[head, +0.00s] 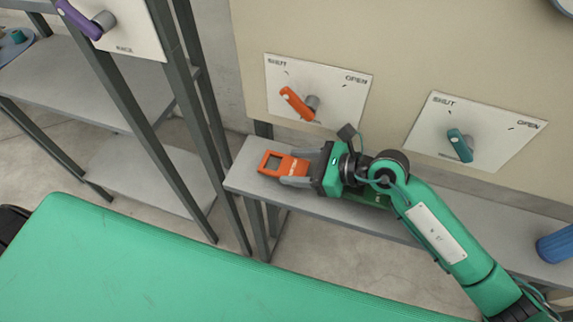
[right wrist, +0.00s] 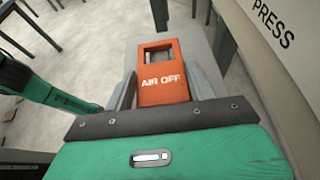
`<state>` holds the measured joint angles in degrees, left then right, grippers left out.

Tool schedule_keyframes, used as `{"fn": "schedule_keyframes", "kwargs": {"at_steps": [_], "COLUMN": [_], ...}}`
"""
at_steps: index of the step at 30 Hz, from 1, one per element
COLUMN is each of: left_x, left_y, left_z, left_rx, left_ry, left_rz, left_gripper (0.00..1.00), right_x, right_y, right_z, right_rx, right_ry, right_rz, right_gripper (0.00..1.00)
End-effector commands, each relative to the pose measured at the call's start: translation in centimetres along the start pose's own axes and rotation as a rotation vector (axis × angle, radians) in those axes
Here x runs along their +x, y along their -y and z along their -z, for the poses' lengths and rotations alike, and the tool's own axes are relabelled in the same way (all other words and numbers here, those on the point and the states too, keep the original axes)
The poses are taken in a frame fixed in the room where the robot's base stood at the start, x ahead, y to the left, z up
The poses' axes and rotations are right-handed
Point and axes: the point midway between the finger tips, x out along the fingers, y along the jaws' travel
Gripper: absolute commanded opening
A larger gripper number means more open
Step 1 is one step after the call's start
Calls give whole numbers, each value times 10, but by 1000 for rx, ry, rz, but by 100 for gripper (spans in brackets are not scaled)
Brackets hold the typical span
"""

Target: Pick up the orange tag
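The orange tag (head: 283,164) is at the left end of the grey shelf, with a square window at its far end. In the right wrist view the tag (right wrist: 164,72) reads "AIR OFF" and points straight away from my palm. My right gripper (head: 298,172) reaches in from the right with a finger along each side of the tag's near end. In the wrist view both grey fingers (right wrist: 163,90) lie close against its sides, so it looks clamped. Whether the tag touches the shelf is not clear. My left gripper is not in view.
The grey shelf (head: 238,179) runs along the panel wall, with an orange lever (head: 296,103) and a teal lever (head: 460,146) above it. A metal rack post (head: 207,95) stands left of the tag. A blue ribbed object (head: 556,245) is at the far right.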

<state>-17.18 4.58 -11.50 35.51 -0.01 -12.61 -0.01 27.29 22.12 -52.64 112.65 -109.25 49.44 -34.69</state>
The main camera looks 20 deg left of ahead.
Motion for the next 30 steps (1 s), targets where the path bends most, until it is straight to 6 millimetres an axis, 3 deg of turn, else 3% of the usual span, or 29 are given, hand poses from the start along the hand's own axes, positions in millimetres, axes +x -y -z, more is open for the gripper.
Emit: {"fn": "schedule_keyframes", "kwargs": {"at_steps": [3,14,22,30], "left_x": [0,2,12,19], "left_y": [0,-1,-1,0], "left_z": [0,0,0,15], "left_rx": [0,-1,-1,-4], "left_ry": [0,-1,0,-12], "left_rz": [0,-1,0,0], "left_gripper": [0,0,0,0], "right_x": [0,-2,-13,-13], "right_y": [0,0,0,-63], "right_z": [0,-4,-32,-30], "right_rx": [0,-1,-6,-2], "right_ry": [0,1,2,3], "right_rz": [0,1,1,-4], "right_gripper": [33,33,33,33]}}
